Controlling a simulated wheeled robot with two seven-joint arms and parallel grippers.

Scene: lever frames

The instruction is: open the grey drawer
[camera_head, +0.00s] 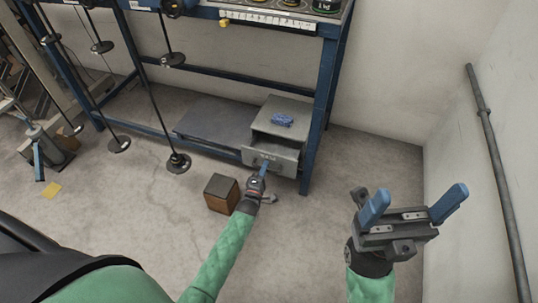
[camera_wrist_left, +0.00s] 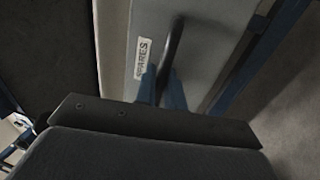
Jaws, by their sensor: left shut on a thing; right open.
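The grey drawer (camera_head: 283,155) stands out a little from its grey cabinet (camera_head: 290,107), with a dark gap behind its front. In the left wrist view the drawer front (camera_wrist_left: 205,60) carries a "SPARES" label (camera_wrist_left: 142,58) and a dark bar handle (camera_wrist_left: 174,48). My left gripper (camera_head: 263,171) is at the drawer front. Its blue fingers (camera_wrist_left: 162,88) are shut on the handle, which they partly hide. My right gripper (camera_head: 414,206) is open and empty, raised at the right, away from the drawer.
A blue cloth-like item (camera_head: 283,120) lies on the cabinet. A blue bench leg (camera_head: 318,120) stands close right of it. A brown box (camera_head: 221,193) sits on the floor left of my left gripper. Black hanging rods with discs (camera_head: 178,163) are further left. Floor before the drawer is mostly clear.

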